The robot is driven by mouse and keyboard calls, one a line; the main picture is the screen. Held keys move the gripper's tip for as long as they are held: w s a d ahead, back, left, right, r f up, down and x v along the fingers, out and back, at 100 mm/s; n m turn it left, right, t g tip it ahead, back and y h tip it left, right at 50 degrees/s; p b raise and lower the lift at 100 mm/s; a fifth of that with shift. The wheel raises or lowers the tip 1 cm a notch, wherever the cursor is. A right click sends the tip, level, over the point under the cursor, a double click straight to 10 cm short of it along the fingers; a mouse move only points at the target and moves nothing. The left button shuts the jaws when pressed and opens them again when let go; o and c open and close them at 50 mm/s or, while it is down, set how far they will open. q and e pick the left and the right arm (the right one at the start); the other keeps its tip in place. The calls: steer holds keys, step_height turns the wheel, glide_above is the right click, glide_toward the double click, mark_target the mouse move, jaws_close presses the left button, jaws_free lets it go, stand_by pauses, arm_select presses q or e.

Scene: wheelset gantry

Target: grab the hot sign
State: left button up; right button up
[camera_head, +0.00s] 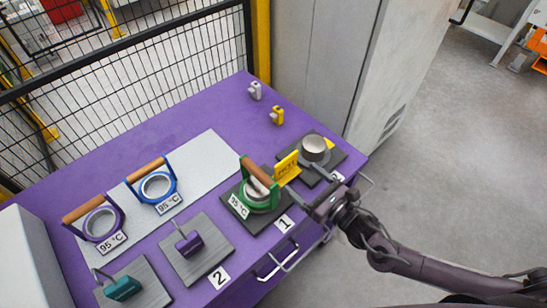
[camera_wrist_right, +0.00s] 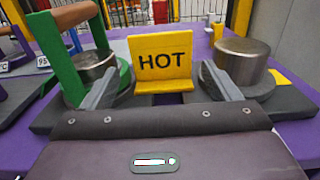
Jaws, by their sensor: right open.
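The yellow HOT sign (camera_head: 286,168) stands upright on the purple table, between the green-framed part and a round metal cylinder (camera_head: 315,147). In the right wrist view the sign (camera_wrist_right: 162,62) faces me, with black letters and a yellow foot. My right gripper (camera_head: 303,183) is just in front of the sign, over the table's near right edge. In the right wrist view its two fingers (camera_wrist_right: 162,90) are spread wide, one to each side of the sign, with nothing held. My left gripper is not in view.
The green-framed part (camera_head: 259,187) with a wooden handle stands close left of the sign; the cylinder stands close right. Blue (camera_head: 156,186) and purple (camera_head: 103,222) framed parts are farther left. A black mesh fence (camera_head: 130,70) and a grey cabinet (camera_head: 320,60) border the table's back.

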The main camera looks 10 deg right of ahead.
mark_target(287, 164)
steer(key=w+a, duration=0.1)
steer(key=w+p, duration=0.1)
steer(key=shift+w+a+r, duration=0.35)
steer(key=shift+w+r, duration=0.05)
steer(key=p+x, duration=0.1)
steer(key=x, duration=0.2)
steer(key=shift+w+a+f, duration=0.1)
steer(key=shift+w+a, duration=0.1)
steer(key=shift+w, duration=0.1)
steer(key=shift+w+a+f, duration=0.1)
steer(key=shift+w, duration=0.05)
steer(key=c, duration=0.6)
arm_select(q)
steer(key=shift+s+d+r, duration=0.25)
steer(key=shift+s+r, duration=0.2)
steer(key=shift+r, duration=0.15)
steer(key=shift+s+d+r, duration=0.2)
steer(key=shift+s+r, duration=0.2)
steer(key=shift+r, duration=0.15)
arm_select(e)
steer(key=shift+c, duration=0.2)
